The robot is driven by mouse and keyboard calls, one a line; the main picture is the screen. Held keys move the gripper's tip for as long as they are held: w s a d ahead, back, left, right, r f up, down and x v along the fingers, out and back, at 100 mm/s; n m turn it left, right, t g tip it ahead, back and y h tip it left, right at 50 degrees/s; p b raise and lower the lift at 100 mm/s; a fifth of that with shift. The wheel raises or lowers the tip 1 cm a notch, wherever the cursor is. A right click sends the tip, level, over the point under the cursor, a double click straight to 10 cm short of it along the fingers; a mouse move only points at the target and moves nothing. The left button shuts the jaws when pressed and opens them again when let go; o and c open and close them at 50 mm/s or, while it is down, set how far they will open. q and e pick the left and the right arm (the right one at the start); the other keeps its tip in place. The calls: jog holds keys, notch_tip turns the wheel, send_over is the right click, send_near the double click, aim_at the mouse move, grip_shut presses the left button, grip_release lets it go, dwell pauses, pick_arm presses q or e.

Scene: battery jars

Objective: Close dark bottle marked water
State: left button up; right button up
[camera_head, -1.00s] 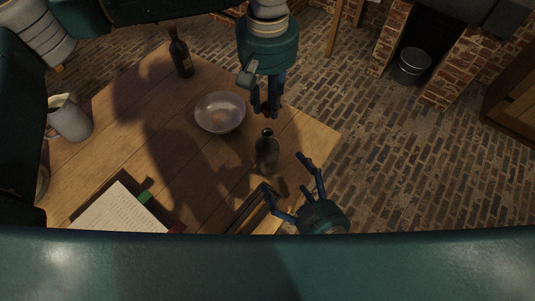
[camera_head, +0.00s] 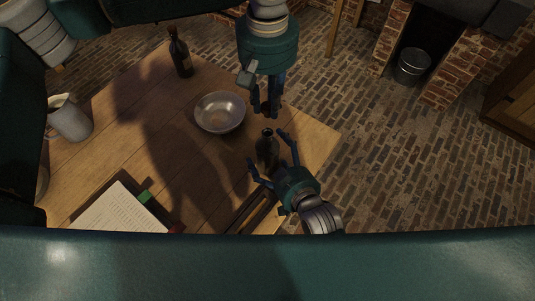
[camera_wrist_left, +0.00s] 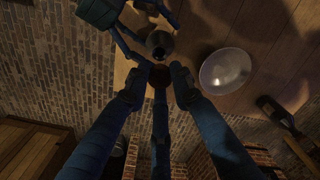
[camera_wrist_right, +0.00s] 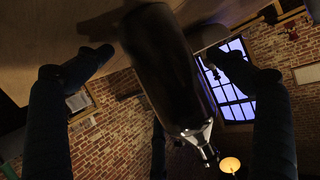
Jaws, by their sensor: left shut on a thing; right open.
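A dark bottle (camera_head: 267,151) stands upright and open-mouthed near the right edge of the wooden table; no marking is readable on it. My right gripper (camera_head: 270,152) is open, with its fingers on both sides of this bottle. In the right wrist view the bottle (camera_wrist_right: 165,65) lies between the spread fingers; contact is not clear. My left gripper (camera_head: 266,111) points down just beyond the bottle. In the left wrist view it is shut on a small dark brown round thing (camera_wrist_left: 160,76), seemingly a stopper, close to the bottle's mouth (camera_wrist_left: 158,52).
A metal bowl (camera_head: 220,112) stands left of the bottle. A second dark bottle (camera_head: 181,57) with a label stands at the table's far corner. A pitcher (camera_head: 70,119) and an open book (camera_head: 118,210) are at the left. Brick floor lies beyond the table's right edge.

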jog(key=shift+c, duration=0.5)
jog(key=c, duration=1.7)
pick_arm(q)
send_over(267, 132)
jog(key=shift+d+f, duration=0.1)
jog(key=shift+f, duration=2.4)
jog(key=shift+f, duration=0.1)
jog(key=shift+f, duration=0.8)
jog(key=shift+f, duration=0.65)
jog(key=o, duration=0.8)
notch_tip(267, 132, up, 12)
pick_arm(e)
jog(key=shift+f, duration=0.1)
